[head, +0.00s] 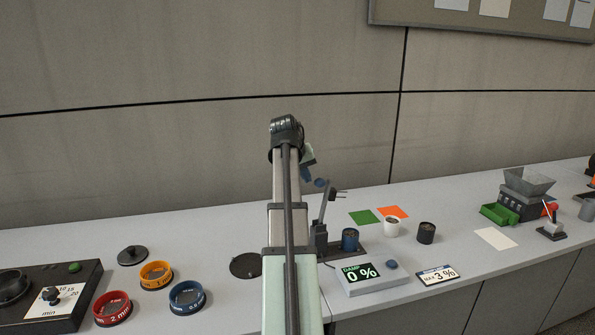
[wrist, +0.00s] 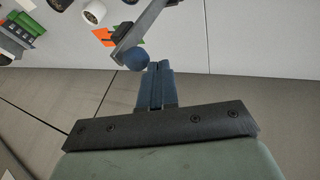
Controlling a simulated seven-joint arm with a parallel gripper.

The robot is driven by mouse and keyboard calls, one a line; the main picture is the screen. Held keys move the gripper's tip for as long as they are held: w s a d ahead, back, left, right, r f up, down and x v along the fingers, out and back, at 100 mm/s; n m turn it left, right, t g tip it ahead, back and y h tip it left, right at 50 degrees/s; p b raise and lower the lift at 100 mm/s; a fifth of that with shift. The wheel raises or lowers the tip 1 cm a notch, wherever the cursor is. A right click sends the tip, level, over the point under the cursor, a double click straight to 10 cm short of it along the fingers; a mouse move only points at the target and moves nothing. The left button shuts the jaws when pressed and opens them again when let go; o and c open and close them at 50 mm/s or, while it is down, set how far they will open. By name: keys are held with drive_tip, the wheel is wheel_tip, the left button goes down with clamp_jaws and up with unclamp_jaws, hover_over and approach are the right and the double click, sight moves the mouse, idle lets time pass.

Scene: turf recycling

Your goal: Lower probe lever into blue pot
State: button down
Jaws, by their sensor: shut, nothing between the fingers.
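The probe lever (head: 326,207) is a grey bar on a dark post, raised steeply, with thin prongs near its top. Its blue ball knob (head: 320,183) is at the upper end. The blue pot (head: 350,239) stands upright on the dark base beside the post, below the raised lever. My gripper (head: 307,174) is shut and empty, up by the knob and partly hidden by my arm. In the wrist view, the blue fingers (wrist: 155,68) are pressed together, with their tips close beside the knob (wrist: 135,58); I cannot tell whether they touch.
A display (head: 362,272) reading 0 % stands in front of the pot, with a "max 3 %" sign (head: 437,275) to its right. White (head: 392,228) and dark (head: 426,233) pots stand right of the blue one. Coloured rings (head: 157,275) lie at left. The wall is behind.

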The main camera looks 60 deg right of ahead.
sight(328, 180)
drive_tip(key=shift+s+d+f, duration=0.2)
drive_tip(key=shift+s+d, duration=0.2)
drive_tip(key=shift+s, duration=0.05)
drive_tip(key=s+d+t+y, duration=0.1)
drive_tip(key=s+d, duration=0.1)
drive_tip(key=s+d+t+y, duration=0.1)
drive_tip(key=s+d, duration=0.1)
drive_tip(key=shift+s+d+r+m, duration=0.1)
drive_tip(key=shift+d+r+m, duration=0.1)
drive_tip(key=shift+m, duration=0.1)
drive_tip(key=s+d+f+t+y, duration=0.2)
drive_tip(key=s+d+f, duration=1)
drive_tip(key=f, duration=0.1)
drive_tip(key=shift+s+f, duration=0.2)
drive_tip(key=shift+f, duration=0.05)
idle(0.4)
drive_tip(key=shift+d, duration=0.1)
drive_tip(key=shift+r, duration=0.1)
